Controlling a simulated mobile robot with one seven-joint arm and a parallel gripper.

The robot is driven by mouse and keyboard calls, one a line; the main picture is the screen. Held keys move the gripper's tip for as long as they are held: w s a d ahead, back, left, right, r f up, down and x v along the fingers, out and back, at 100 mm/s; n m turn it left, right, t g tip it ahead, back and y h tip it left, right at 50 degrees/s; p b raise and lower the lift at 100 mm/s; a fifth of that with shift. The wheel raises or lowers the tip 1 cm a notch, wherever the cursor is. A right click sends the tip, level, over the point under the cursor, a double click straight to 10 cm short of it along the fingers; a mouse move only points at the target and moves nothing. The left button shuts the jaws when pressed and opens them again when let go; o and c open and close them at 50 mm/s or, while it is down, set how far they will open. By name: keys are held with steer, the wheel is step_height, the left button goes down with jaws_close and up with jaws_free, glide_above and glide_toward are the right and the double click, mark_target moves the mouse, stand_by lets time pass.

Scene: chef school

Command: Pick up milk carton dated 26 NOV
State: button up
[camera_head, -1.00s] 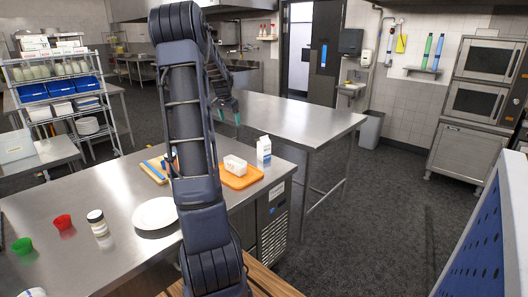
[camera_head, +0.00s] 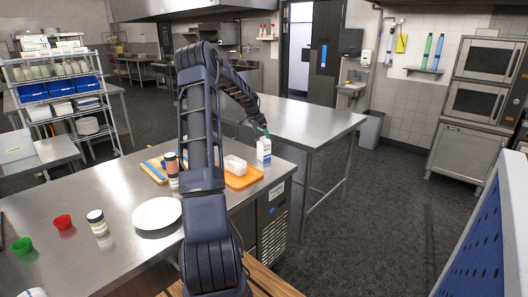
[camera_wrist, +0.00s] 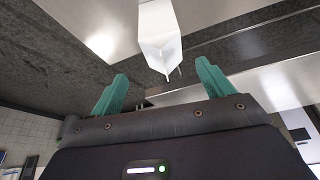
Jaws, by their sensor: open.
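A white milk carton (camera_head: 264,153) with a blue mark stands upright at the right end of the steel counter, beside the orange tray. Its date cannot be read. In the wrist view the white carton (camera_wrist: 160,38) shows ahead, its top pointing toward the space between the fingers. My gripper (camera_wrist: 160,90) is open and empty, with its two green fingers apart. In the head view my gripper (camera_head: 262,131) is at the carton's top, and part of it is hard to make out. I cannot tell whether it touches the carton.
An orange tray (camera_head: 243,181) holds a white container (camera_head: 235,165). A white plate (camera_head: 157,213), a jar (camera_head: 97,222), a red cup (camera_head: 62,222) and a green cup (camera_head: 22,246) stand on the counter (camera_head: 105,190). A second steel table (camera_head: 300,121) is behind.

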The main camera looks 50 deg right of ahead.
mark_target(265, 140)
steer(key=shift+w+d+x, duration=0.1)
steer(key=shift+d+x, duration=0.05)
steer(key=shift+x, duration=1.6)
steer(key=shift+w+d+x, duration=0.15)
steer(key=shift+x, duration=1.6)
steer(key=shift+r, duration=0.1)
steer(key=shift+c, duration=0.2)
jaws_close()
steer(key=shift+r, duration=0.15)
